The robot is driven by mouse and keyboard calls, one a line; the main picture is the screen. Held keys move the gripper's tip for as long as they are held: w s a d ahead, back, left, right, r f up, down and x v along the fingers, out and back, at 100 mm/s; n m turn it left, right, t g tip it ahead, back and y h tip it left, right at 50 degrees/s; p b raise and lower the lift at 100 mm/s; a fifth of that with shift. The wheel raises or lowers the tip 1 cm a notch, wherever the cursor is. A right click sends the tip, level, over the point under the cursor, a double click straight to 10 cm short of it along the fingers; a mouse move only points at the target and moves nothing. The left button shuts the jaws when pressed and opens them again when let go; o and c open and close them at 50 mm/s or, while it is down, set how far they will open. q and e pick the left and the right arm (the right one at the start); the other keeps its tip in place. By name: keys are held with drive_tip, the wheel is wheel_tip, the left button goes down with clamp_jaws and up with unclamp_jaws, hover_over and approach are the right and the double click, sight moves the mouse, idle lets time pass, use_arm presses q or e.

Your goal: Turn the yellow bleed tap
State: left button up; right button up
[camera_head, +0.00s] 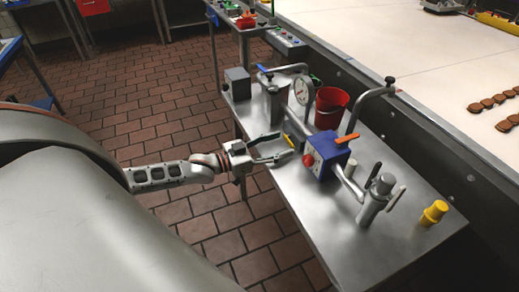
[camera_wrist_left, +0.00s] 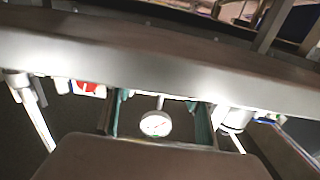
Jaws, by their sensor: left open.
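In the left wrist view the open finger pads (camera_wrist_left: 160,118) stand either side of a white round gauge (camera_wrist_left: 155,125). The tap cannot be made out there. My right gripper is not in view.
The metal table (camera_head: 390,255) carries a pressure gauge (camera_head: 301,91), a red bucket (camera_head: 331,107), a canister with a blue lever (camera_head: 265,72), an orange handle (camera_head: 348,138) and a yellow fitting (camera_head: 433,213). A conveyor (camera_head: 400,50) runs behind. The tiled floor (camera_head: 160,110) is open at left.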

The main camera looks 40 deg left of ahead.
use_arm(q)
drive_tip(key=v, duration=1)
idle(0.4)
